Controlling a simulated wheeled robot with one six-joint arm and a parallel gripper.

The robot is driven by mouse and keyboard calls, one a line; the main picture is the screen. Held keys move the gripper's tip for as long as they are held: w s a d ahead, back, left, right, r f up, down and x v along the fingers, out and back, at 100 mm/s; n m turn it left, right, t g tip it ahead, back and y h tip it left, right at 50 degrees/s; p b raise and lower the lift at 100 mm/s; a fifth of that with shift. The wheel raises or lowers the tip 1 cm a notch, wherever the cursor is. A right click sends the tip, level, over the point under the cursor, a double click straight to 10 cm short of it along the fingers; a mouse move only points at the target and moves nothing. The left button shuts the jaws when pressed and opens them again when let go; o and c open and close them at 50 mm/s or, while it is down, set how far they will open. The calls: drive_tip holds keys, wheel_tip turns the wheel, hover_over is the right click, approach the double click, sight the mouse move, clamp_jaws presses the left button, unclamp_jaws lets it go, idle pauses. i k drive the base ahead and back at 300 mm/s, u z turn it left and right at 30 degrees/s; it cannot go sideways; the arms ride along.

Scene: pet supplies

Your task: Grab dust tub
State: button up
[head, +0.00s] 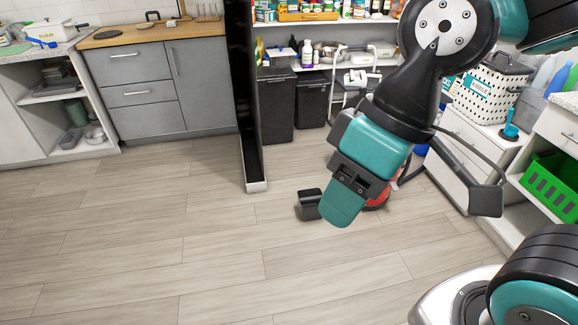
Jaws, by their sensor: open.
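My gripper (398,201) hangs at centre right, above the floor. Its dark right finger (487,201) stands far out to the side, and the jaws are open with nothing seen between them. A dark block (310,204) shows at its lower left; I take it for the other fingertip, but its link is hidden. I cannot pick out the dust tub for sure. A red object (376,202) lies low behind my gripper, mostly hidden. Two dark bins (276,103) and (311,100) stand under the back shelf.
A black upright panel (243,95) stands in the middle. Grey cabinets (150,85) are at the back left. A white box with dots (490,90) and a green crate (552,183) are at the right. The wooden floor (150,240) is clear in front and left.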

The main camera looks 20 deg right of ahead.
sight(308, 200)
drive_tip(key=i, duration=2.35)
drive_tip(key=u, duration=1.45)
drive_tip(key=i, duration=1.05)
drive_tip(key=z, duration=3.45)
